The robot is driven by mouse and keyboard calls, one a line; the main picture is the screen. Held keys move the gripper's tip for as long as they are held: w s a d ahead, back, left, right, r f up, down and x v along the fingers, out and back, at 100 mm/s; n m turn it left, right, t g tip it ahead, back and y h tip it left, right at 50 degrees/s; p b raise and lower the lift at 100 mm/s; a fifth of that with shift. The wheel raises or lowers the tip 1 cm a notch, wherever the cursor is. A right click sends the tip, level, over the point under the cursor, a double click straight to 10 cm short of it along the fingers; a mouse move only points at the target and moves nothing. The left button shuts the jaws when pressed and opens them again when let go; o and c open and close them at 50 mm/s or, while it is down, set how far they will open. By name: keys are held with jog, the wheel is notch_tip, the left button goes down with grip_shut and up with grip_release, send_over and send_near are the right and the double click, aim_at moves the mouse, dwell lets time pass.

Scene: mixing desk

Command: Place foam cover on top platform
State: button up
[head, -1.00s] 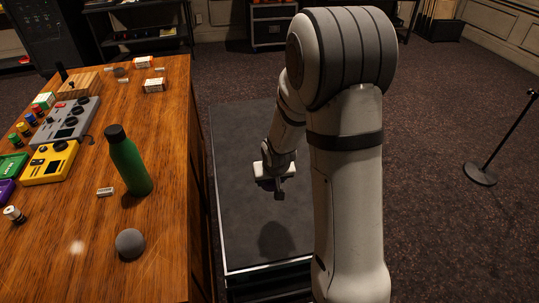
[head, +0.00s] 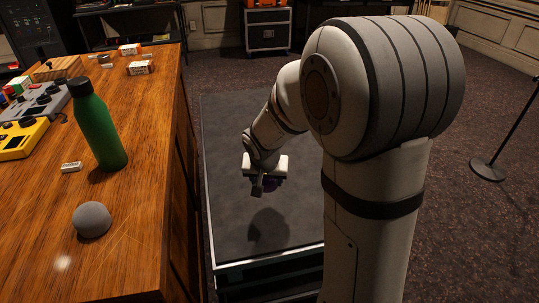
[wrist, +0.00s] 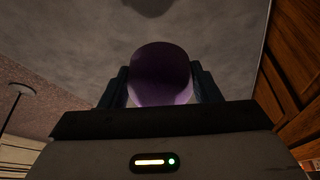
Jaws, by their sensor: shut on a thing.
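My gripper (head: 264,184) is shut on a rounded purple piece, which looks like the foam cover (wrist: 160,78). In the wrist view, it sits between the two dark fingers, with its lower part hidden by the gripper body. In the head view, only a small dark purple bit shows below the white wrist. The gripper is above the dark grey top of a low platform (head: 228,125), apart from it, with a shadow on the surface below.
The wooden desk (head: 135,190) stands to the left, holding a grey foam ball (head: 91,220), a green bottle (head: 97,125), a small white block (head: 71,167) and mixers. A stand (head: 487,169) is at the right. The platform top looks bare.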

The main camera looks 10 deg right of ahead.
aim_at(269, 209)
jog(key=shift+m, duration=0.4)
notch_tip(269, 209, down, 11)
jog(key=b, duration=0.5)
jog(key=shift+s+d+b, duration=0.1)
jog(key=shift+d+b, duration=0.05)
jog(key=shift+b, duration=0.15)
jog(key=shift+f, duration=0.2)
jog(key=o, duration=0.9)
jog(key=shift+o, duration=0.2)
jog(key=shift+r, duration=0.1)
